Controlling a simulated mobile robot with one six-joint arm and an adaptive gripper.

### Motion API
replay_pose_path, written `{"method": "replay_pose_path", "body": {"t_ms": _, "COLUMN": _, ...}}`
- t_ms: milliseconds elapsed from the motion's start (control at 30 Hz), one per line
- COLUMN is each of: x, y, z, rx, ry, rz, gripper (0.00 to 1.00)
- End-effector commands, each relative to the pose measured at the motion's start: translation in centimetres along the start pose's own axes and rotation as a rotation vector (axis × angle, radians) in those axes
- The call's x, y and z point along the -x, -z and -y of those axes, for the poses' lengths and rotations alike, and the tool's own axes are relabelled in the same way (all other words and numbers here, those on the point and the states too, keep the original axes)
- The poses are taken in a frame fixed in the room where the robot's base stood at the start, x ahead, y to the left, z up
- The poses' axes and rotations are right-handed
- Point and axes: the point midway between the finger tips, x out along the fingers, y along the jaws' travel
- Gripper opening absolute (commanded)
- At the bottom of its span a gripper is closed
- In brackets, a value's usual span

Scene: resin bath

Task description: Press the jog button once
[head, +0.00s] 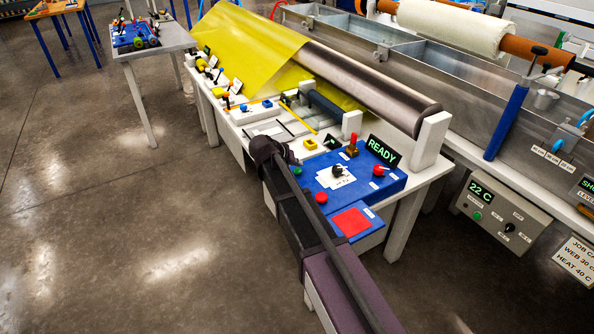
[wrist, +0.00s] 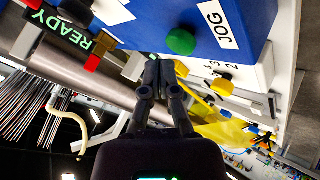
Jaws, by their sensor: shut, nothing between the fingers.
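The jog button is a round green button (wrist: 181,42) on the side of a blue control box in the wrist view, with a white JOG label (wrist: 218,24) beside it. My gripper (wrist: 159,62) is shut and empty. Its fingertips are just below and left of the green button in the wrist picture; I cannot tell how wide the gap is. The blue control box (head: 389,185) sits at the near end of the white bench in the head view.
On the box are a red button (head: 321,197), a black knob (head: 337,171), a red-topped lever (head: 352,146) and a READY display (head: 383,152). A metal roller (head: 370,88) with yellow film (head: 250,45) lies behind. The floor (head: 130,220) on the left is clear.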

Motion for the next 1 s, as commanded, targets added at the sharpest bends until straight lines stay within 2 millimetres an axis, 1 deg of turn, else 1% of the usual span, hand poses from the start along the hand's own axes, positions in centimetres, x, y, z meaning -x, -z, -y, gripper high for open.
{"method": "replay_pose_path", "body": {"t_ms": 567, "x": -0.06, "y": -0.02, "z": 0.02, "rx": 0.0, "ry": 0.0, "rz": 0.0, "gripper": 0.0}}
{"method": "replay_pose_path", "body": {"t_ms": 1000, "x": -0.73, "y": -0.29, "z": 0.43, "rx": 0.0, "ry": 0.0, "rz": 0.0, "gripper": 0.0}}
